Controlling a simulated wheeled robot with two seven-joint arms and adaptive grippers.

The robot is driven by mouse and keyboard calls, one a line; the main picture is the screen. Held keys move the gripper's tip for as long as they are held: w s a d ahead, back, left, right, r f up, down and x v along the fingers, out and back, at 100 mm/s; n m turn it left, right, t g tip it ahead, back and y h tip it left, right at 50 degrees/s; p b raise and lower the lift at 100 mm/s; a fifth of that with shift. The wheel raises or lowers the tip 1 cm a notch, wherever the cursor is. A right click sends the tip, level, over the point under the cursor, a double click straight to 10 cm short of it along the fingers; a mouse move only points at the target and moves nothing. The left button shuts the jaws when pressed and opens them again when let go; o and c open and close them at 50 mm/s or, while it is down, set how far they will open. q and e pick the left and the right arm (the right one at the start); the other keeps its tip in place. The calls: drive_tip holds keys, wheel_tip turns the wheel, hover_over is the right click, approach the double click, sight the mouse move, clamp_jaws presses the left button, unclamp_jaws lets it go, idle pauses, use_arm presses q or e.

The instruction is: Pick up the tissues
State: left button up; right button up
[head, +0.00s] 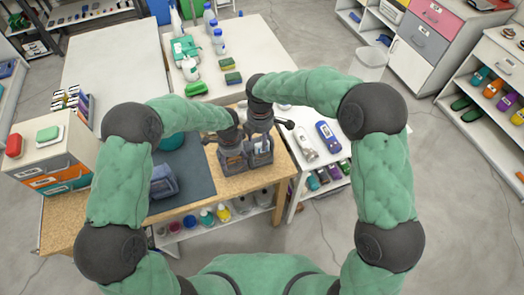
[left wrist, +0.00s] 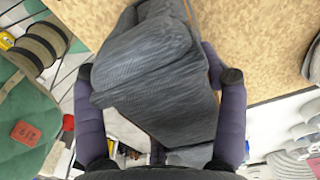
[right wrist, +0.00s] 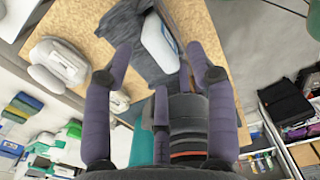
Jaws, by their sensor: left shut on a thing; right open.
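A grey fabric organiser (head: 233,162) stands on the wooden table near its right end. A small white and light-blue pack (head: 263,146), which may be the tissues, shows at its right part. It shows more clearly in the right wrist view (right wrist: 160,42), against the grey fabric. My left gripper (head: 228,146) is shut on the grey fabric; in the left wrist view the fabric (left wrist: 155,75) fills the space between its fingers. My right gripper (head: 264,130) is open above the right part, its fingers (right wrist: 160,76) apart with the pack beyond them.
A dark mat (head: 190,160) with a blue-grey folded item (head: 164,183) covers the table's left part. A white table at right holds a blue device (head: 327,135) and a white one (head: 305,141). Bottles and sponges stand on the white table behind. Coloured jars sit on the shelf below.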

sight(261, 145)
use_arm(q)
drive_tip(key=shift+s+f, duration=0.15)
drive_tip(key=shift+f, duration=0.05)
use_arm(e)
wheel_tip(261, 145, down, 4)
drive_tip(key=shift+w+d+f, duration=0.1)
drive_tip(key=shift+d+f, duration=0.05)
drive_tip(key=c, duration=1)
use_arm(q)
drive_tip(key=shift+s, duration=0.1)
use_arm(e)
wheel_tip(261, 145, up, 10)
drive_tip(key=shift+r, duration=0.1)
use_arm(q)
drive_tip(key=o, duration=1.7)
drive_tip(key=shift+c, duration=0.2)
